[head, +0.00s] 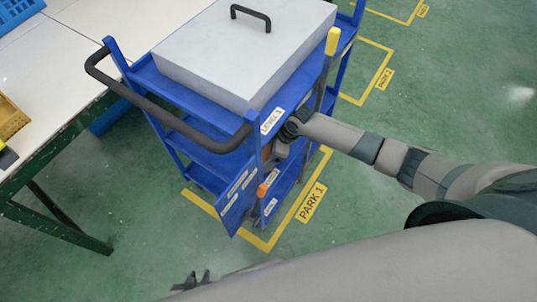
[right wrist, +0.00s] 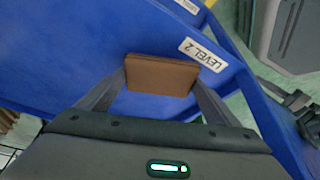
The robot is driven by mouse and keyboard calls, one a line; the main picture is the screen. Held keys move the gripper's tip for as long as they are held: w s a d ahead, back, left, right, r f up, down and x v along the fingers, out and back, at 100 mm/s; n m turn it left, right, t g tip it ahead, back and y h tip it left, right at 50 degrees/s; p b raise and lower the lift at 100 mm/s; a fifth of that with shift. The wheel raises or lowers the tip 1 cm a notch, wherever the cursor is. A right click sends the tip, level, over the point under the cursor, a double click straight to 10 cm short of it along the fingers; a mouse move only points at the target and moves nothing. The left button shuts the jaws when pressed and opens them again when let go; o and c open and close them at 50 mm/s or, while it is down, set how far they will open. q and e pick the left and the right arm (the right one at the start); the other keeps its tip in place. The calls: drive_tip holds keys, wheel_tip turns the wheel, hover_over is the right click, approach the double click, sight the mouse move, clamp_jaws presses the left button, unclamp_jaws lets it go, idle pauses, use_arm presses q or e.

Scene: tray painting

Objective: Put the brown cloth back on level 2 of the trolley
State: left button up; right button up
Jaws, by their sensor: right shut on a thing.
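The brown cloth (right wrist: 162,76) is a flat folded block between the fingers of my right gripper (right wrist: 160,85) in the right wrist view. My right gripper is shut on it at the blue level 2 shelf (right wrist: 80,45), beside the "LEVEL 2" label (right wrist: 203,55). I cannot tell whether the cloth touches the shelf. In the head view, my right arm reaches in from the right to the side of the blue trolley (head: 205,130), and its gripper is mostly hidden behind the trolley's post. My left gripper (head: 192,281) shows only as dark tips at the bottom edge, away from the trolley.
A large grey box (head: 245,50) with a black handle covers the trolley's top level. A dark push handle (head: 165,125) curves out at the trolley's left. A white-topped table (head: 50,80) stands close on the left. Green floor with yellow "PARK 1" marking (head: 311,203) lies right.

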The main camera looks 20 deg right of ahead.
use_arm(q)
drive_tip(key=shift+d, duration=0.2)
use_arm(e)
drive_tip(key=shift+d+f, duration=0.2)
drive_tip(key=shift+f, duration=0.5)
use_arm(q)
drive_tip(key=shift+f, duration=0.15)
use_arm(e)
drive_tip(key=shift+f, duration=0.15)
drive_tip(key=o, duration=0.9)
drive_tip(key=shift+s+d+r, duration=0.1)
drive_tip(key=shift+d+r, duration=0.05)
drive_tip(key=shift+r, duration=0.4)
drive_tip(key=shift+v, duration=1.1)
use_arm(q)
drive_tip(key=shift+s+a+f+g+b, duration=0.3)
drive_tip(key=shift+s+a+g+b, duration=0.1)
drive_tip(key=shift+s+a+b, duration=0.1)
drive_tip(key=shift+s+a+f+g+b, duration=0.3)
drive_tip(key=shift+s+a+g+b, duration=0.1)
drive_tip(key=shift+a+b, duration=0.1)
use_arm(e)
drive_tip(key=shift+s+d, duration=1)
drive_tip(key=shift+d, duration=0.75)
drive_tip(key=shift+s+d, duration=1)
drive_tip(key=shift+d, duration=0.7)
drive_tip(key=shift+s+d, duration=1)
drive_tip(key=shift+d, duration=0.75)
